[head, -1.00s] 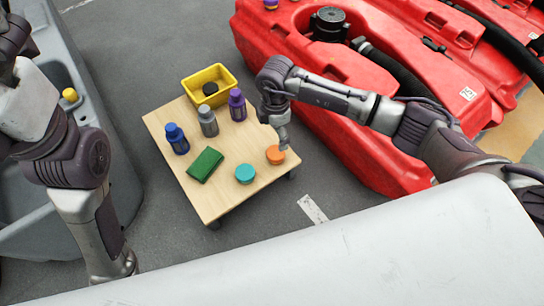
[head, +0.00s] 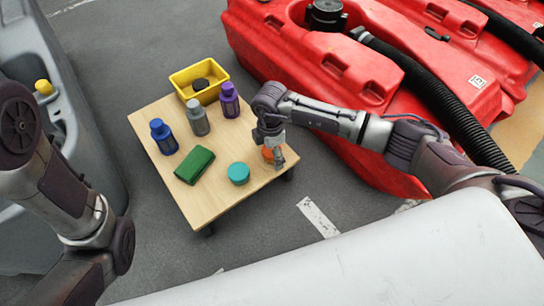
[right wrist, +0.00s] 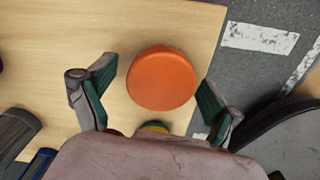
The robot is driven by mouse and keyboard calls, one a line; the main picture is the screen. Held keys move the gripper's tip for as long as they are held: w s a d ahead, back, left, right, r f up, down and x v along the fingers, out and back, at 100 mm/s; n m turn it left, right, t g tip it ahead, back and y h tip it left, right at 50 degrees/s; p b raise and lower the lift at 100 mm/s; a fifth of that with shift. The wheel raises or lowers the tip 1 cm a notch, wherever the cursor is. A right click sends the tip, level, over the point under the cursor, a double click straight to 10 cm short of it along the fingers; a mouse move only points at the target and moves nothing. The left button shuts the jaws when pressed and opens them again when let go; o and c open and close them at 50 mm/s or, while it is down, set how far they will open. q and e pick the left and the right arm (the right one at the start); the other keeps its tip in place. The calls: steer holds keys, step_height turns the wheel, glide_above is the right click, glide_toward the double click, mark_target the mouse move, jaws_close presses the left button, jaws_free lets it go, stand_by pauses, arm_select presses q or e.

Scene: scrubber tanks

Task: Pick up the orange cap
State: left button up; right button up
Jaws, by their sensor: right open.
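The orange cap (right wrist: 162,78) is a round disc lying on the wooden table (right wrist: 80,30) near its edge. In the head view the orange cap (head: 268,153) is partly hidden behind my right gripper (head: 277,158). In the right wrist view my right gripper (right wrist: 160,103) is open, with one finger on each side of the cap's near part; I cannot tell whether they touch it. My left arm comes in from the left in the head view, but its gripper is out of sight.
A red tank (head: 300,60) stands right of the table, a grey one (head: 75,130) left.

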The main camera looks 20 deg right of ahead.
steer(key=c, duration=1)
